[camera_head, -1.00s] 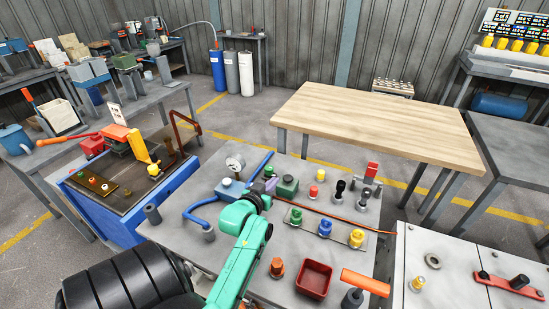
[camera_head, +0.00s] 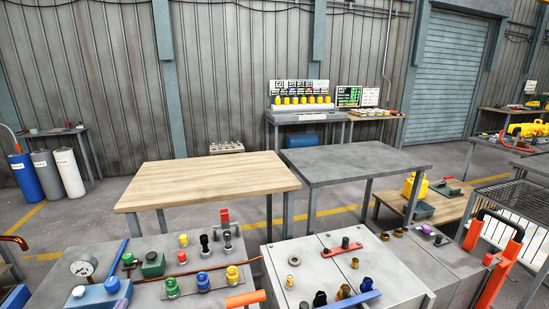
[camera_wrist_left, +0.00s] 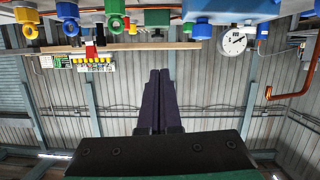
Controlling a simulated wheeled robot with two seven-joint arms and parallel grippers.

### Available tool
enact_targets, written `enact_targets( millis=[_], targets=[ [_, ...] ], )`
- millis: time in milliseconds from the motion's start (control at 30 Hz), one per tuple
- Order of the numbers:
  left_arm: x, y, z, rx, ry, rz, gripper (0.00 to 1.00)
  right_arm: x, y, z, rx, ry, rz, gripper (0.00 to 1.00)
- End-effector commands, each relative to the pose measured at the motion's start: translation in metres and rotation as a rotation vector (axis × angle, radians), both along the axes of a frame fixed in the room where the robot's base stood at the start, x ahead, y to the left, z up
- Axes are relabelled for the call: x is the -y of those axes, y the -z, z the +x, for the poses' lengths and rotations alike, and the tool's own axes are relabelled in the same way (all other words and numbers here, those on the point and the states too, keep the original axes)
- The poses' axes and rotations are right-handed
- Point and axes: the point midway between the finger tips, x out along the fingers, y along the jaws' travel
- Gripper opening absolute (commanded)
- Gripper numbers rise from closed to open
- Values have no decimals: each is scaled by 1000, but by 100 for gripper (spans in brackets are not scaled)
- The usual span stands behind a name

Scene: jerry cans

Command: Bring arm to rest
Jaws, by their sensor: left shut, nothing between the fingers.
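My left gripper (camera_wrist_left: 160,100) shows in the left wrist view. Its two dark fingers lie side by side, shut, with nothing between them. They point toward the grey workbench with the fittings, which lies along the top of that picture, upside down. The fingers are apart from everything there. I cannot make out the left arm in the head view now. My right gripper is in neither current view.
In the head view, a bench with a gauge (camera_head: 82,268) and coloured knobs fills the near left. A grey cabinet top (camera_head: 325,265) stands beside it. Behind are a bare wooden table (camera_head: 205,178) and a bare grey table (camera_head: 355,162). A yellow can (camera_head: 415,188) stands at right.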

Motion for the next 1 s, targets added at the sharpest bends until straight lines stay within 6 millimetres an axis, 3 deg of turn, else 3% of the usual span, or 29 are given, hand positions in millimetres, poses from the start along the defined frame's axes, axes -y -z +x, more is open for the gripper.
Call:
enact_targets(
  millis=[267,467,767,1000],
  targets=[
    [42,19,-10,-187,112,-3,0,-1,-2,19,31,-1,3,72],
    [84,39,-34,-384,218,-5,0,-2,-2,21,35,0,5,72],
    [148,65,-103,-740,382,6,0,-3,-1,15,24,0,5,72],
    [183,71,-175,-1020,493,20,0,-3,-1,14,23,0,5,72]
  ],
)
